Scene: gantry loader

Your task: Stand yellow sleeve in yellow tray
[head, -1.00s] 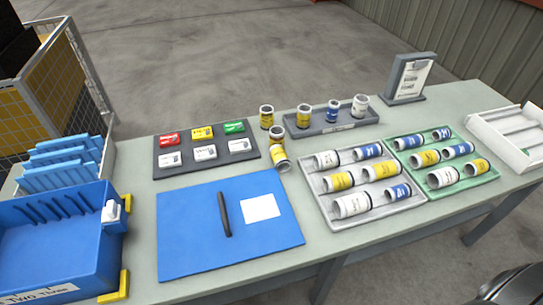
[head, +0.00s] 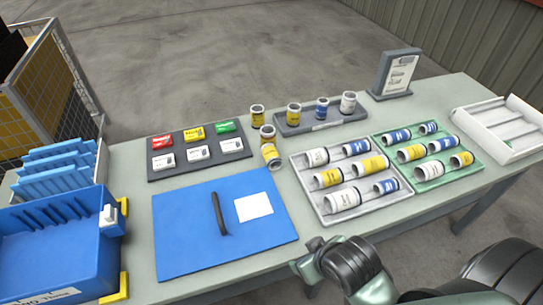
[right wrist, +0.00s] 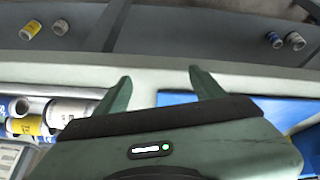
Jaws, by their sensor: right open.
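Several sleeves have yellow bands. In the head view, one yellow sleeve (head: 257,117) stands behind the mat, left of the dark grey rack (head: 345,118), and another yellow sleeve (head: 293,114) stands at the rack. A tilted or lying yellow sleeve (head: 271,155) is by the blue mat's back corner, next to an upright-looking sleeve (head: 267,136). More yellow-banded sleeves lie in the grey tray (head: 318,208) and green tray (head: 433,180). I see no tray that is clearly yellow. My right gripper (head: 305,260) is at the table's front edge; the right wrist view (right wrist: 160,84) shows it open and empty.
The blue mat (head: 180,240) holds a dark handle and white card. A blue bin (head: 50,255) stands left, a white rack (head: 510,140) right. A dark board (head: 165,176) carries small boxes. A sign (head: 396,75) stands at the back. Sleeves also lie on a dark surface (right wrist: 170,30).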

